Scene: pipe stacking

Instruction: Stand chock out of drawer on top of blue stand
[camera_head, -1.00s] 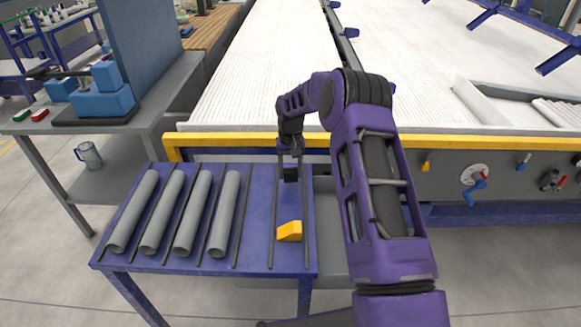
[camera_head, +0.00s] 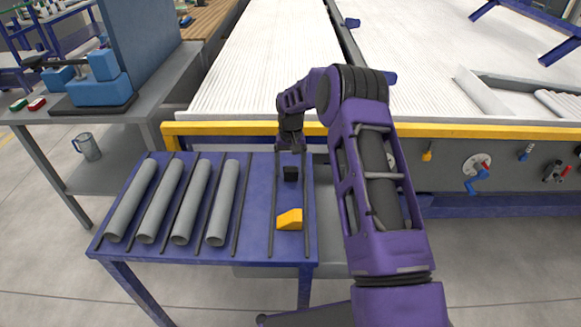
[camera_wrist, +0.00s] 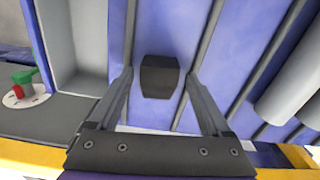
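A dark chock (camera_head: 290,173) stands on the blue stand (camera_head: 262,175), between two dark rails at the stand's right side. It also shows in the wrist view (camera_wrist: 159,76), resting on the blue top. A yellow wedge-shaped chock (camera_head: 290,219) lies nearer the front, in the same lane. My gripper (camera_head: 291,152) is just above and behind the dark chock. In the wrist view my gripper (camera_wrist: 158,76) is open, with its fingers spread either side of the dark chock and gaps between. The grey drawer (camera_head: 330,225) is right of the stand, partly hidden by my arm.
Several grey pipes (camera_head: 170,205) lie between rails on the stand's left. A yellow beam (camera_head: 230,129) and the white slatted conveyor (camera_head: 275,60) are behind. A grey bench (camera_head: 160,85) with a blue vise stands at the left. The wrist view shows part of the drawer's interior (camera_wrist: 75,40).

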